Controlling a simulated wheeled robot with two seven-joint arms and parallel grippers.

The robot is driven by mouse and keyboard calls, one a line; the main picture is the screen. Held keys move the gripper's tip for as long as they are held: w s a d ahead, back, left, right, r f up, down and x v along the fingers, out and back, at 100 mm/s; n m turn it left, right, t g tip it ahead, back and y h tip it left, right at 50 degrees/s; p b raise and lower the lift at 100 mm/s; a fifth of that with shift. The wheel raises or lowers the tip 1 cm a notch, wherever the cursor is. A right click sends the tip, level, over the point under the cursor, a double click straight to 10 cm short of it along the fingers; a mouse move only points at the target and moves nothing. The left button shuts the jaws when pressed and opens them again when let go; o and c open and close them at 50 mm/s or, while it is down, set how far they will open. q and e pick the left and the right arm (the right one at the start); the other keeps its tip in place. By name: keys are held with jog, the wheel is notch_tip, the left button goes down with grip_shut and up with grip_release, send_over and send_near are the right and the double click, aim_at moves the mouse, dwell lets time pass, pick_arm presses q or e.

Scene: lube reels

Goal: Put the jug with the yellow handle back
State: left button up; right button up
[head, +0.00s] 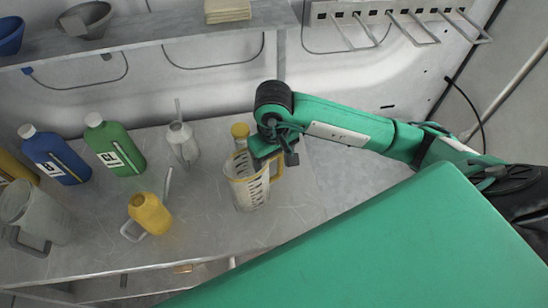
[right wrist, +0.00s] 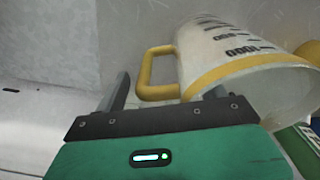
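The clear measuring jug (head: 251,192) with a yellow rim and dark scale marks stands on the grey bench in the head view. Its yellow handle (head: 278,166) is on the right side. My right gripper (head: 274,152) is at the handle, above and beside the jug. In the right wrist view the jug (right wrist: 225,50) fills the upper right, and its handle (right wrist: 146,72) lies between the spread fingers of my gripper (right wrist: 168,92). The fingers look open; one finger is partly hidden by the jug, and contact cannot be told. My left gripper is not in view.
Blue (head: 56,157) and green (head: 115,147) bottles, a yellow can (head: 150,213), a pale can (head: 182,143) and a grey jug (head: 35,218) stand left on the bench (head: 215,230). A shelf (head: 160,35) and hook rack (head: 385,10) are above.

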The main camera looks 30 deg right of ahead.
jog(key=shift+r, duration=0.1)
jog(key=shift+r+p, duration=0.15)
jog(key=shift+p, duration=0.2)
jog(key=shift+r+b, duration=0.2)
jog(key=shift+b, duration=0.2)
notch_tip(320, 180, up, 9)
jog(key=shift+f+b, duration=0.15)
jog(key=shift+b, duration=1.05)
jog(key=shift+r, duration=1.35)
